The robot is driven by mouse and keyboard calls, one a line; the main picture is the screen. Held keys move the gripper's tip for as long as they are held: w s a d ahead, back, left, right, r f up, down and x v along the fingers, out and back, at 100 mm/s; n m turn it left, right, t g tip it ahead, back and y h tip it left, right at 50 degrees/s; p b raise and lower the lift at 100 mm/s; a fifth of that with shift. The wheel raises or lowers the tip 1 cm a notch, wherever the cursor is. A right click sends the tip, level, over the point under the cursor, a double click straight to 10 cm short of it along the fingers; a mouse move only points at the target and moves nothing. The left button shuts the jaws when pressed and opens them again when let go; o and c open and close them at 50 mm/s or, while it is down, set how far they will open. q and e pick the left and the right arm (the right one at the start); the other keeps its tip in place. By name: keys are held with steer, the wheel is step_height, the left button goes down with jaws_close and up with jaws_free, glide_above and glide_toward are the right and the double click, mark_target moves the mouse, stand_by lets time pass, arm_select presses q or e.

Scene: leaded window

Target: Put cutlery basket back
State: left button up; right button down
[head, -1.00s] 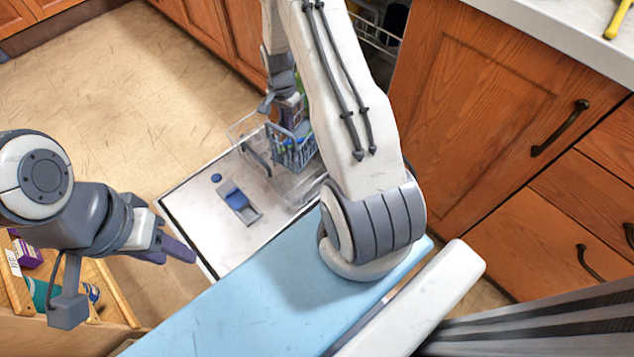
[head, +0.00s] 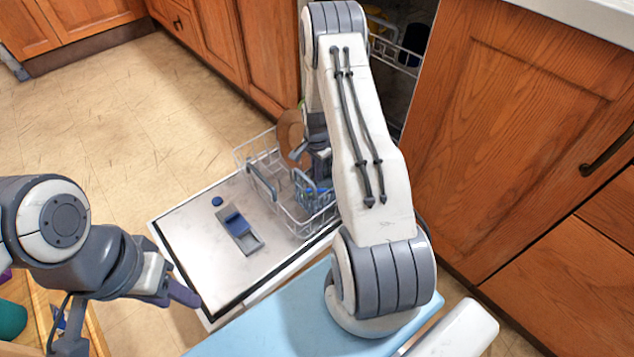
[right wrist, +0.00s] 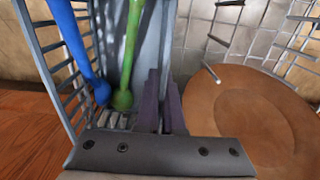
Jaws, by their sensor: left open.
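The grey-blue cutlery basket (head: 314,198) is at the right end of the lower dishwasher rack (head: 262,165), partly hidden behind my right arm. In the right wrist view the basket (right wrist: 55,70) holds a blue utensil (right wrist: 75,45) and a green utensil (right wrist: 130,55). My right gripper (head: 318,160) is over the basket. In the right wrist view its dark fingers (right wrist: 162,95) are close together on the basket's side wall. I cannot tell whether the basket's bottom rests on the rack. My left gripper (head: 178,295) is open and empty, left of the dishwasher door (head: 190,245).
A round brown plate (head: 290,135) stands in the rack beside the basket; it is large in the right wrist view (right wrist: 250,120). Wooden cabinets (head: 520,130) flank the dishwasher. The floor (head: 110,120) at left is clear.

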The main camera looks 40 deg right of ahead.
mark_target(317, 184)
step_height(317, 184, down, 3)
steer(key=shift+f+b, duration=0.1)
steer(key=shift+b, duration=0.5)
steer(key=c, duration=1.5)
jaws_free()
steer(key=o, duration=0.5)
steer(key=shift+c, duration=0.2)
step_height(317, 184, up, 12)
steer(key=p, duration=0.5)
